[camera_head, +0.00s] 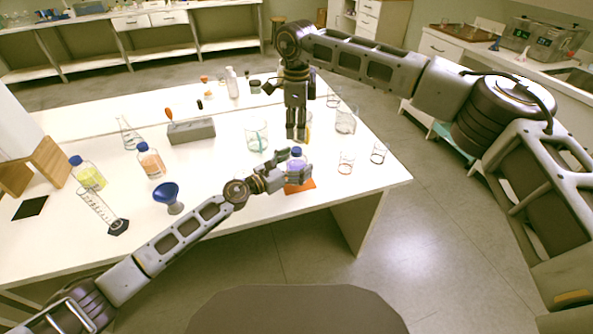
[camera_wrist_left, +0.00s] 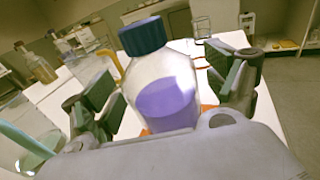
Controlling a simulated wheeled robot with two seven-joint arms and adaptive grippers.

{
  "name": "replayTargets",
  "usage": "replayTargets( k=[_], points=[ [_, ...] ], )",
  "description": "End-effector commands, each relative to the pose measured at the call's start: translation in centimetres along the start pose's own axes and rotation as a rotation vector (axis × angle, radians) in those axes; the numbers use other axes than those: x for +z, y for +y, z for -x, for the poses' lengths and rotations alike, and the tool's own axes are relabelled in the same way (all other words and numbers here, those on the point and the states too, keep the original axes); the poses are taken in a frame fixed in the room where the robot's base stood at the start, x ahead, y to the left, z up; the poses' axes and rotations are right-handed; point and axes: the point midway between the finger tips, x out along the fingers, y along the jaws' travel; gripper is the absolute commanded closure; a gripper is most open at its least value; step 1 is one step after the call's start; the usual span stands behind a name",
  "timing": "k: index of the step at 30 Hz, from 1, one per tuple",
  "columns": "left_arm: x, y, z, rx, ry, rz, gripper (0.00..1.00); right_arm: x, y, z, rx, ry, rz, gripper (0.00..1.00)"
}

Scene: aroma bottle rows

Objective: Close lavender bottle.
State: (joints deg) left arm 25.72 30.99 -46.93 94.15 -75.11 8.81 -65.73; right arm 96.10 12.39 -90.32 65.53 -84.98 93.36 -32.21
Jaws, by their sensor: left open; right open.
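The lavender bottle (camera_head: 296,164) is clear, holds purple liquid and stands upright near the table's front edge. Its dark blue cap (camera_head: 296,152) sits on its neck; I cannot tell how tight it is. My left gripper (camera_head: 299,175) is open at the bottle. In the left wrist view the bottle (camera_wrist_left: 165,95) stands between its spread fingers, with a visible gap at the right finger; the cap (camera_wrist_left: 142,36) is above the fingers. My right gripper (camera_head: 297,136) points down, open, just above and behind the cap in the head view, apart from it.
An orange mat (camera_head: 303,186) lies by the bottle. Beakers (camera_head: 257,134), (camera_head: 346,162) and (camera_head: 345,121) stand nearby. A blue funnel (camera_head: 168,196), an orange-liquid bottle (camera_head: 151,162), a yellow-liquid bottle (camera_head: 88,175) and a grey block (camera_head: 191,131) are to the left. The table's front right corner is clear.

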Motion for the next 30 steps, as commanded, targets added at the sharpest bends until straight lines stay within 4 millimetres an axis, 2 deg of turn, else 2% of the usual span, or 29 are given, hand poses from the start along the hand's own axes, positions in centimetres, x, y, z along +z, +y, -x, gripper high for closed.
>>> replayTargets(
  k=[2,21,30],
  points=[
    [0.00,-0.01,0.01,0.000,0.000,0.000,0.17,0.01,0.00,0.00,0.000,0.000,0.000,0.51],
    [-0.01,-0.02,0.03,0.000,0.000,0.001,0.99,0.02,0.02,-0.01,0.000,0.000,0.000,0.51],
    [-0.02,-0.01,0.03,0.000,0.000,0.001,1.00,0.20,0.11,-0.09,0.002,-0.001,0.005,0.51]
  ],
)
